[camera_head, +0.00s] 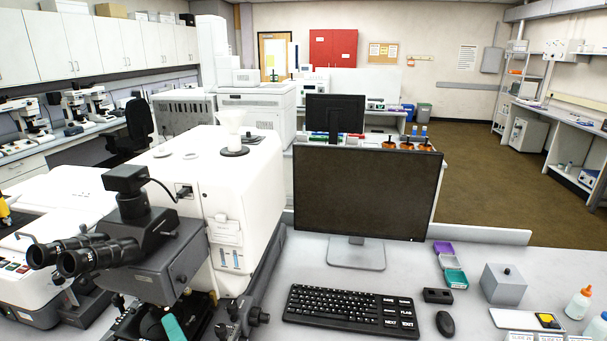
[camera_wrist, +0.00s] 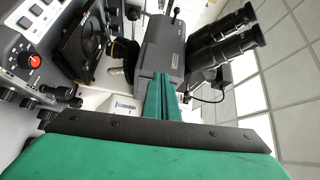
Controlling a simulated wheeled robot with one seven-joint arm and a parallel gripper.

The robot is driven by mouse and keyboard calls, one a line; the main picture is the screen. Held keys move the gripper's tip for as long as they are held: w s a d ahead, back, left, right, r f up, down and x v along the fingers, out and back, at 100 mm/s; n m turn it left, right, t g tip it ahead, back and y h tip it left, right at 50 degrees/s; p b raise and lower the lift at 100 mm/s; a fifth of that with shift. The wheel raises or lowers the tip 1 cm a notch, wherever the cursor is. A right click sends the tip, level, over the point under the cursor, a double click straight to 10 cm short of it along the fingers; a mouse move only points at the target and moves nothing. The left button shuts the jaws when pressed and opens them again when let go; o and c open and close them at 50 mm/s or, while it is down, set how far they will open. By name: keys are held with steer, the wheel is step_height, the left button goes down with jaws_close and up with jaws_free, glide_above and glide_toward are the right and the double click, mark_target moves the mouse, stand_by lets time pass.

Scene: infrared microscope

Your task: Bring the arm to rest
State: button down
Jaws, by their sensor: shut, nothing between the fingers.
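My gripper (camera_wrist: 163,98) has green fingers, shut together with nothing between them, in the wrist view. The fingers point at the microscope (camera_wrist: 165,45), which appears turned on its side there. I cannot tell the gap between the fingertips and the grey microscope body. In the head view, a teal tip of my gripper (camera_head: 174,327) shows at the bottom edge, just below the microscope's grey head (camera_head: 160,265). The rest of my arm is out of that view. The black eyepieces (camera_head: 85,255) stick out to the left.
The white instrument housing (camera_head: 240,200) stands behind the microscope. To the right are a monitor (camera_head: 365,190), a keyboard (camera_head: 345,308), a mouse (camera_head: 445,323), a grey block (camera_head: 503,285) and a white bottle (camera_head: 579,303).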

steer(key=s+d+f+t+h, duration=0.2)
steer(key=s+d+f+h, duration=0.2)
steer(key=d+f, duration=0.55)
steer(key=s+d+f+t+h, duration=0.1)
steer(key=s+d+f+h, duration=0.3)
steer(key=d+f, duration=0.55)
steer(key=s+d+f+n+h, duration=0.2)
steer(key=s+d+n, duration=0.1)
steer(key=s, duration=0.7)
steer(key=s+d+f+n+h, duration=0.3)
steer(key=s+d, duration=0.3)
steer(key=s, duration=0.4)
steer(key=shift+f+n, duration=0.3)
steer(key=shift+n, duration=0.5)
steer(key=shift+w, duration=0.1)
